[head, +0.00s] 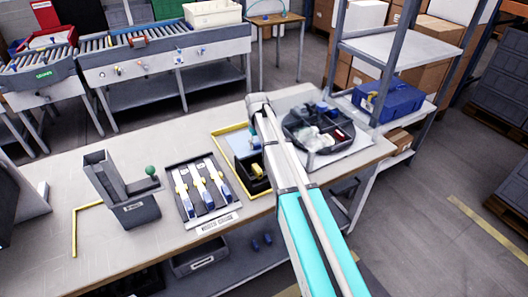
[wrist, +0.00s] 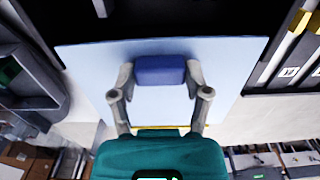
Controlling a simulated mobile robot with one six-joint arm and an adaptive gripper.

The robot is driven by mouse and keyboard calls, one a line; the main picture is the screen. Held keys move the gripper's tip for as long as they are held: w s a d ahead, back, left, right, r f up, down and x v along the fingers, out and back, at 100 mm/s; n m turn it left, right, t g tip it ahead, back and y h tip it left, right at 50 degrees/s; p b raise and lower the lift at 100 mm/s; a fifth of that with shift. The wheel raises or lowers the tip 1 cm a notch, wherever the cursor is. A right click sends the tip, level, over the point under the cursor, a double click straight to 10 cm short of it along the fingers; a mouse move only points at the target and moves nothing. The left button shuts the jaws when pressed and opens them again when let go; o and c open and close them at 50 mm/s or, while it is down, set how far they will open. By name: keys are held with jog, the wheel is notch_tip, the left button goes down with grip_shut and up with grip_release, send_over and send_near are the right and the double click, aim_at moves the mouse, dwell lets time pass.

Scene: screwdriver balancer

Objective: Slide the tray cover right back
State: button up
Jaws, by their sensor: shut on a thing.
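The tray cover (wrist: 88,72) is a flat pale-blue panel with a dark-blue block handle (wrist: 162,68). My gripper (wrist: 160,76) is shut on this handle, one finger on each side. In the head view the cover (head: 236,139) lies inside a yellow outline on the workbench, partly hidden by my arm. The black tray (head: 246,184) shows uncovered at its near end, with a yellow item (head: 257,171) in it. A dark open part of the tray also shows beyond the cover in the wrist view.
A round dark turntable (head: 290,125) with divided compartments stands just right of my arm. A grey stand with a green knob (head: 130,195) is farther left. Bare bench lies behind the rack.

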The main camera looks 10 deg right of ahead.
jog(key=shift+w, duration=0.35)
jog(key=o, duration=1.3)
jog(key=shift+a, duration=0.1)
jog(key=shift+o, duration=0.2)
jog(key=shift+s, duration=0.15)
